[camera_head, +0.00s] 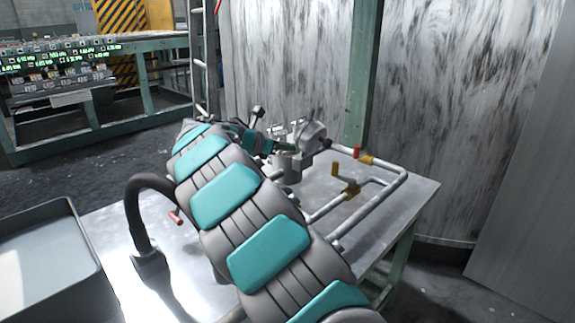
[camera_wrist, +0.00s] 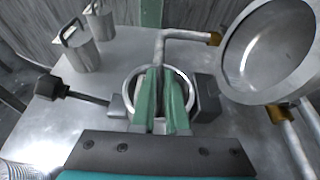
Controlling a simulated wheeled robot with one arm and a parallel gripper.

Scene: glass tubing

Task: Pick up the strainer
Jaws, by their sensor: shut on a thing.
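My gripper (camera_wrist: 164,78) shows in the wrist view as two green fingers close together, reaching into a round metal ring-shaped piece (camera_wrist: 185,73). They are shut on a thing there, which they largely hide. I take this ringed piece to be the strainer, but its form is not clear. A dark rod with a knob (camera_wrist: 48,87) sticks out to its left and a dark block (camera_wrist: 207,100) sits at its right. In the head view my gripper (camera_head: 268,146) is beside a grey metal fitting (camera_head: 292,165) at the table's far side; the contact is too small to tell.
A large round metal bowl (camera_wrist: 262,55) is close at the right. Pipes (camera_head: 385,192) with yellow ends run along the table (camera_head: 415,190). A tray (camera_head: 45,215) is at the lower left.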

